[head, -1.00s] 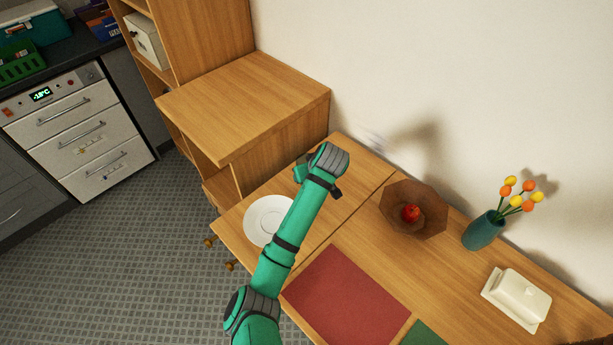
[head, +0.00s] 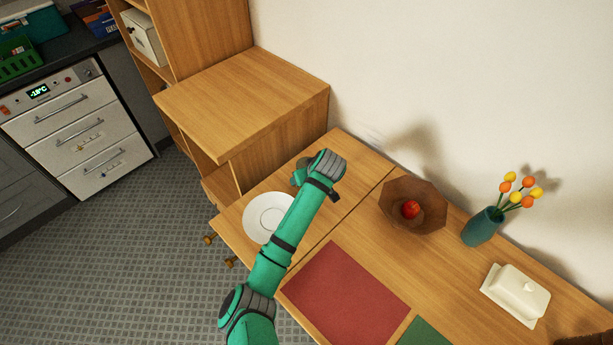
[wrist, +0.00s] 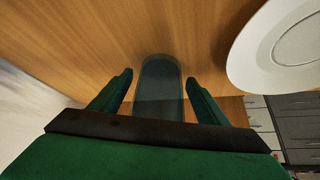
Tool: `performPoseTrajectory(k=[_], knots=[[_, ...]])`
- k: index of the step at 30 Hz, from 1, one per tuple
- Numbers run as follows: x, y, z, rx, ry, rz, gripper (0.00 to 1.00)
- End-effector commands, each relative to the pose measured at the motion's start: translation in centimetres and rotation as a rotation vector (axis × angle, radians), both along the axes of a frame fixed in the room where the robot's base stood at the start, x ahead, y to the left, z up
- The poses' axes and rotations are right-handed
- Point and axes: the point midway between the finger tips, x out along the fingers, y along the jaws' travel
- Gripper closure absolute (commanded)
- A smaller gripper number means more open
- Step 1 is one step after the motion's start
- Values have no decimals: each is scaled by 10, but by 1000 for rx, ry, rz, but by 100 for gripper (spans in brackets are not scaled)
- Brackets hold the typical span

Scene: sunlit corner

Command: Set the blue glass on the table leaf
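The blue glass (wrist: 160,92) shows in the wrist view as a dark, see-through blue-green shape with a rounded end. It is between the two fingers of my gripper (wrist: 159,77). A narrow gap shows on each side of the glass, so the fingers look open around it. The table leaf (head: 345,178) is the wooden section left of the seam in the head view. My arm's end is over this leaf. In the head view my wrist hides the fingers and most or all of the glass. I cannot tell exactly how the glass's base meets the wood.
A white plate (head: 254,226) lies on the leaf, close to my forearm; it also shows in the wrist view (wrist: 250,65). Right of the seam are a brown bowl (head: 392,207) with a red fruit, a red mat (head: 345,292), a teal vase (head: 482,228) and a white butter dish (head: 515,293).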

Motion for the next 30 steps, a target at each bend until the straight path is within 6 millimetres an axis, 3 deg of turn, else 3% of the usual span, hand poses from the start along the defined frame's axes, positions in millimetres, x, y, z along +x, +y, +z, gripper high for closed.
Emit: performPoseTrajectory(k=[11, 24, 30], knots=[[-5, -2, 12, -2, -2, 0, 31], [-46, -19, 82, -1, -1, 0, 31], [-57, -23, 100, 0, -1, 2, 31]])
